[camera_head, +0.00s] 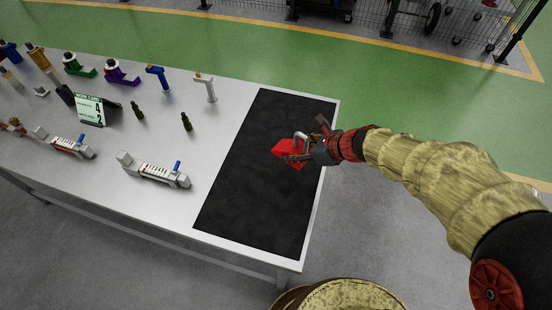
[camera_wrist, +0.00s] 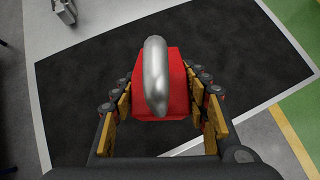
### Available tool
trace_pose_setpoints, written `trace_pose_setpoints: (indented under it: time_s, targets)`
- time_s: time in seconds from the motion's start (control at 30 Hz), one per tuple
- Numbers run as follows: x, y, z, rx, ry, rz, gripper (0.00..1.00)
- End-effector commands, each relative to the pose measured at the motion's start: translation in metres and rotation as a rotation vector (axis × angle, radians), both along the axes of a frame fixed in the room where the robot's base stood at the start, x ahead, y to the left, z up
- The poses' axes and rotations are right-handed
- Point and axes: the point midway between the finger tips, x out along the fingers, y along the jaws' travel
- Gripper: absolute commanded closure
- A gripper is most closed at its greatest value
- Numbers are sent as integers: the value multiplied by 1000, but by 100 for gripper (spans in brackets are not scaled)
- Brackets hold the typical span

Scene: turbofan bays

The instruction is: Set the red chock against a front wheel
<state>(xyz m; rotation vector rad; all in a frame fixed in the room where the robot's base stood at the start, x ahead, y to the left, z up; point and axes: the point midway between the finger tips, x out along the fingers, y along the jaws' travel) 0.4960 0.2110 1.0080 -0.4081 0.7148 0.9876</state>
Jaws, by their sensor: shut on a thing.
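The red chock (camera_head: 288,152) is at my gripper (camera_head: 307,151), over the black mat (camera_head: 250,190) at the right end of the table. It is a red block with a silver loop handle (camera_wrist: 156,75) on top. In the wrist view the red chock (camera_wrist: 176,72) sits between the two fingers of my gripper (camera_wrist: 163,108), which are shut on it. I cannot tell whether its underside touches the mat. No front wheel of a vehicle is clearly identifiable; a black wheel (camera_head: 432,19) shows behind the wire fence.
The grey table (camera_head: 110,180) holds several tools, two dark green bottles and a green-and-white sign (camera_head: 90,110) on its left part. The mat is otherwise bare. Green floor (camera_head: 300,60) lies beyond the table, with a wire fence (camera_head: 400,15) at the top.

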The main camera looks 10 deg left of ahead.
Motion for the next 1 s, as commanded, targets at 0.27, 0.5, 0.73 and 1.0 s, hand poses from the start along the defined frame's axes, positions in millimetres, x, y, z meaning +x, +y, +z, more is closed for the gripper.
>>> trace_pose_setpoints:
  time_s: [0.27, 0.5, 0.73, 1.0]
  targets:
    - [22, 43, -42, 1, 0, 1, 96]
    - [29, 57, -59, 2, -1, -1, 96]
    - [33, 65, -77, 1, -1, -3, 96]
    - [34, 65, -99, 1, -2, -3, 96]
